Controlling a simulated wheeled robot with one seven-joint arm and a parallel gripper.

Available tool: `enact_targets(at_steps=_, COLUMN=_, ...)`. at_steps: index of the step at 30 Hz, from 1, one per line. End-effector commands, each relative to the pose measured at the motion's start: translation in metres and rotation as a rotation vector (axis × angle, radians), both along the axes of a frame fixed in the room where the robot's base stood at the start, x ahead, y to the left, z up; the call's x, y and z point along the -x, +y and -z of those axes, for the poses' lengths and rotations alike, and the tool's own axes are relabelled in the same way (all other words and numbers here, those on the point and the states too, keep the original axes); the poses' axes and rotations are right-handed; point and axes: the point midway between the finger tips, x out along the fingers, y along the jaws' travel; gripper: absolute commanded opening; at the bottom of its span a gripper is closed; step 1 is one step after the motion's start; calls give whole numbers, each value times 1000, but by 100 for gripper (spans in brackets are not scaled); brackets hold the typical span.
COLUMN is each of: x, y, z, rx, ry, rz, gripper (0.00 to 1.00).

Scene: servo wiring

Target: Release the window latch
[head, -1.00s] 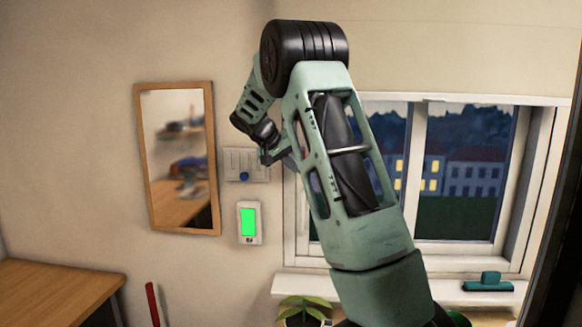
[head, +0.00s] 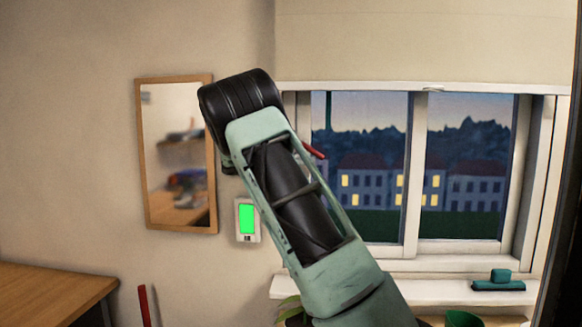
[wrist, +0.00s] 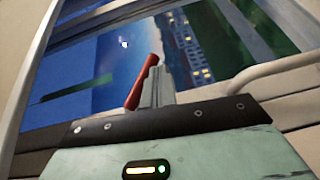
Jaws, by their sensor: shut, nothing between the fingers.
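The window (head: 411,240) has a pale frame and two panes. A red latch handle (head: 314,151) shows in the head view at the left pane, just right of my arm; its base is hidden. In the wrist view the red handle (wrist: 142,82) stands tilted against the glass. My gripper (wrist: 156,82) shows there as narrow grey fingers, shut and empty, directly beside the handle. I cannot tell whether they touch it. In the head view my gripper is hidden behind my arm.
A framed mirror (head: 180,216) and a green-lit wall panel (head: 247,220) are left of the window. A teal squeegee (head: 498,285) lies on the sill (head: 430,291). A wooden desk (head: 50,290) is lower left. A pale rounded bar (wrist: 270,76) is at right in the wrist view.

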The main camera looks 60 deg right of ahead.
Motion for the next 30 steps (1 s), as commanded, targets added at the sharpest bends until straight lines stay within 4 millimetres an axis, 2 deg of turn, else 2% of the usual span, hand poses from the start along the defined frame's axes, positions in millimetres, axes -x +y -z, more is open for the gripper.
enact_targets(at_steps=1, x=1, y=0, z=6, rx=23, ry=42, rz=0, gripper=0)
enact_targets(at_steps=15, x=15, y=-7, z=-5, rx=195, ry=376, rz=0, gripper=0)
enact_targets(at_steps=30, x=19, y=-10, z=-13, rx=259, ry=501, rz=-1, gripper=0)
